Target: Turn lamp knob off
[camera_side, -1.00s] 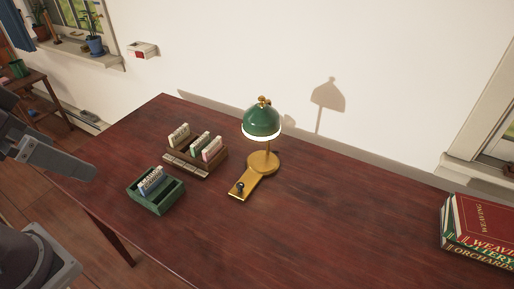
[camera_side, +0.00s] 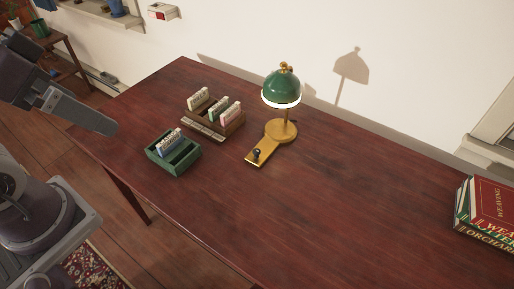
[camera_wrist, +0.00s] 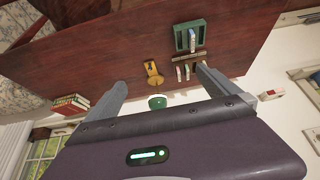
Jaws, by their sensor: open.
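The lamp has a green domed shade (camera_side: 281,90) with a bright white lower rim, a brass stem and a flat brass base (camera_side: 268,145) on the dark red table. A small dark knob (camera_side: 257,153) stands on the base's near end. In the wrist view the knob (camera_wrist: 150,66) and shade (camera_wrist: 157,102) show beyond my gripper (camera_wrist: 162,77). The gripper's two grey fingers are wide apart with nothing between them. In the side view my arm is at the left edge, well away from the lamp; the fingertips are not clear there.
A green tray (camera_side: 187,163) with cards and a brown card rack (camera_side: 231,129) stand left of the lamp. Stacked books (camera_side: 470,238) lie at the table's right. A white wall is behind. The table's front and middle (camera_side: 320,200) are clear.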

